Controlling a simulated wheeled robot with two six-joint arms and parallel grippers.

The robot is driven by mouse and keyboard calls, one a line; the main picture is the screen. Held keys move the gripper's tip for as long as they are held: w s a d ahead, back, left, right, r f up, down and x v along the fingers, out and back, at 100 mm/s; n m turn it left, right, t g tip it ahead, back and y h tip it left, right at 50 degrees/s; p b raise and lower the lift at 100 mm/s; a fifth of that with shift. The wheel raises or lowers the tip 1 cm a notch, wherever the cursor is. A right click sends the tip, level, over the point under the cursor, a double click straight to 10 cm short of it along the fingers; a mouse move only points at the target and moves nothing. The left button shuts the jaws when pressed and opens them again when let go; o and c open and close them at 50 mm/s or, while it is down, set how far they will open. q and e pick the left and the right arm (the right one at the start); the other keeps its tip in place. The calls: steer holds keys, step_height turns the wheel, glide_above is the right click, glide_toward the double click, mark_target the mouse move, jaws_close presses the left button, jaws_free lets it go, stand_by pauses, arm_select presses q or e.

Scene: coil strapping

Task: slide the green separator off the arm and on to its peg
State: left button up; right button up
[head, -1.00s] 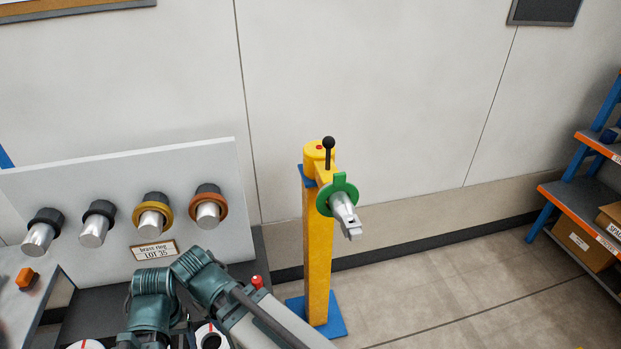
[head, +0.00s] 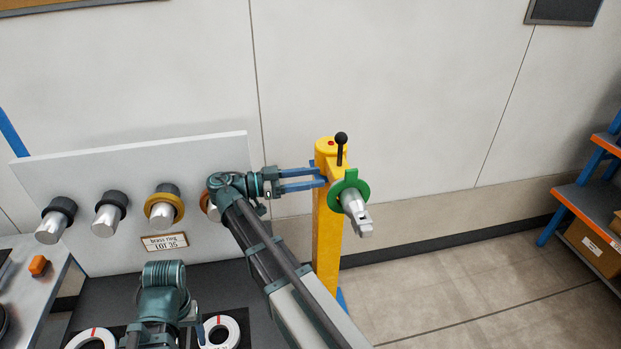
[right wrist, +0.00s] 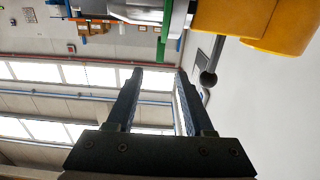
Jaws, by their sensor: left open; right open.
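The green separator (head: 361,186), a ring with a tab on top, hangs around the grey arm (head: 357,217) of the yellow post (head: 328,235). My right gripper (head: 323,178) is open and empty, its fingertips just left of the separator and by the post's top. In the right wrist view the separator (right wrist: 165,28) shows edge-on beyond the open fingers (right wrist: 158,85), apart from them. My left gripper (head: 165,335) is low at front left, mostly hidden under its own wrist. Pegs stick out of the pale board; two, the far-left peg (head: 50,229) and its neighbour (head: 106,220), carry no coloured ring.
A brass ring (head: 178,214) sits on the third peg; an orange-brown ring (head: 205,200) is partly hidden behind my right arm. A black-knobbed lever (head: 341,145) stands on the post. White discs (head: 238,333) lie below the board. Floor right of the post is clear.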

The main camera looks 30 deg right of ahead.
mark_target(361, 180)
steer(key=x, duration=1.4)
steer(key=shift+a, duration=0.1)
jaws_close()
stand_by(0.4)
steer(key=shift+s+a, duration=0.15)
steer(key=shift+s, duration=0.4)
stand_by(1.6)
steer(key=c, duration=0.6)
jaws_free()
steer(key=shift+c, duration=0.2)
jaws_close()
